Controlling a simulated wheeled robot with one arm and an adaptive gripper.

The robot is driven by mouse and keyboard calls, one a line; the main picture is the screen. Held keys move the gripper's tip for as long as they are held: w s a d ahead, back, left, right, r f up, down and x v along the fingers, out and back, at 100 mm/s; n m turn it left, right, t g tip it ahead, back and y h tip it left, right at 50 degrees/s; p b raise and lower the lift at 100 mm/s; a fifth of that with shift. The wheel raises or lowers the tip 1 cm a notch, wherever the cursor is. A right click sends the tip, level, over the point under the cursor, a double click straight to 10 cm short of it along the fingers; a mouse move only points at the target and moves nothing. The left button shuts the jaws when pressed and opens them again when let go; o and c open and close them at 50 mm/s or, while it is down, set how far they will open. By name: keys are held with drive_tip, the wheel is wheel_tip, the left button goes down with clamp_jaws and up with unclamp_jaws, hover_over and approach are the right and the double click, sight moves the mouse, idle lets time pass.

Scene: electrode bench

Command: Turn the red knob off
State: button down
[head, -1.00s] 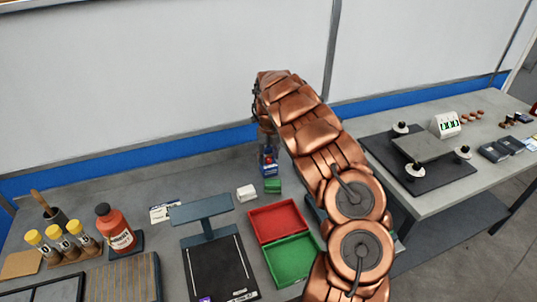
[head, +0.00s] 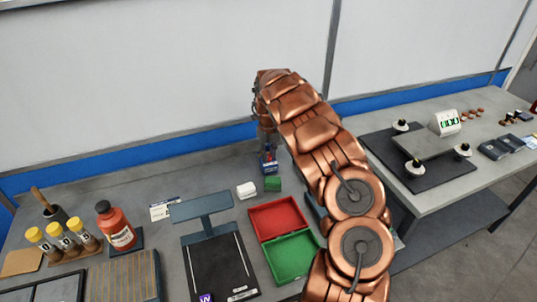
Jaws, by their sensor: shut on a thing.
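A small blue box (head: 270,169) stands at the back of the bench, close to the blue wall stripe. A small red part, apparently the red knob (head: 270,157), shows at its top. My gripper (head: 267,149) reaches down over the box from above, with its fingertips at the red part. It is shut on the knob as far as this small view shows. The fingers are tiny and partly hidden by my copper arm, so the knob's exact angle cannot be made out.
A red tray (head: 262,232) and a green tray (head: 276,262) are nearer. A dark stand (head: 204,208) and a red bottle (head: 121,238) are to the left.

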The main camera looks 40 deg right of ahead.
sight(269, 156)
drive_tip(key=b, duration=0.1)
drive_tip(key=m+b, duration=0.1)
drive_tip(key=shift+w+f+b, duration=0.1)
drive_tip(key=shift+f+b, duration=0.15)
drive_tip(key=shift+b, duration=0.15)
drive_tip(key=shift+r+m+b, duration=0.25)
drive_tip(key=shift+m+b, duration=0.4)
drive_tip(key=shift+m, duration=0.55)
drive_tip(key=c, duration=0.9)
unclamp_jaws()
drive_tip(key=shift+c, duration=0.2)
drive_tip(key=shift+r, duration=0.15)
wheel_tip(269, 156, up, 12)
